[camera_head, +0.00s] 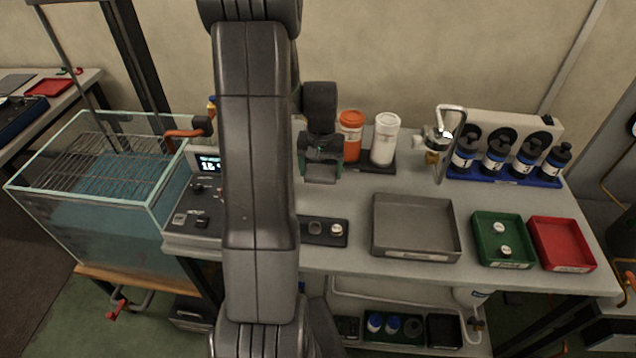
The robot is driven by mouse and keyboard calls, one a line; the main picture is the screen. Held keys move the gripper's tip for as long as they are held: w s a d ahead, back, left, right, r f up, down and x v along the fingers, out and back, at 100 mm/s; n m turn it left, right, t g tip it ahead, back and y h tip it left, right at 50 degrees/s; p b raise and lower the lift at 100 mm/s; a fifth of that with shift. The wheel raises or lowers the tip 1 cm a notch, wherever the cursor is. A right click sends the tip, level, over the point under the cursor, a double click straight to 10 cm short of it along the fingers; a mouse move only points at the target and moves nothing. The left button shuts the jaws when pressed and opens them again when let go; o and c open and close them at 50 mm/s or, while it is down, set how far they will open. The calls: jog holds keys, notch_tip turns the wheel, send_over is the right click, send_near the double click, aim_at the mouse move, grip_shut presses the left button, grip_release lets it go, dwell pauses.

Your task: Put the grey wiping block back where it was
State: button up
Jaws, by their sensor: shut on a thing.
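My gripper (322,165) is over the left half of the workbench, just in front of the orange-lidded jar. It points down and is shut on the grey wiping block (321,172), of which a pale grey part shows low between the fingers. I cannot tell whether the block touches the bench top or is a little above it. My arm hides the bench to the left of the gripper.
An orange jar (350,136) and a white jar (384,139) stand close behind, to the right. A grey tray (415,253), a green tray (500,262) and a red tray (562,244) line the front. A glass water tank (110,225) stands left.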

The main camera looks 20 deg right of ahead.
aim_at(320, 195)
jog(key=shift+f+p, duration=0.4)
jog(key=shift+f, duration=3.05)
jog(key=o, duration=1)
jog(key=shift+f, duration=0.1)
notch_tip(320, 195, up, 12)
jog(key=shift+r+b, duration=0.15)
jog(key=shift+b, duration=0.35)
jog(key=shift+s, duration=0.1)
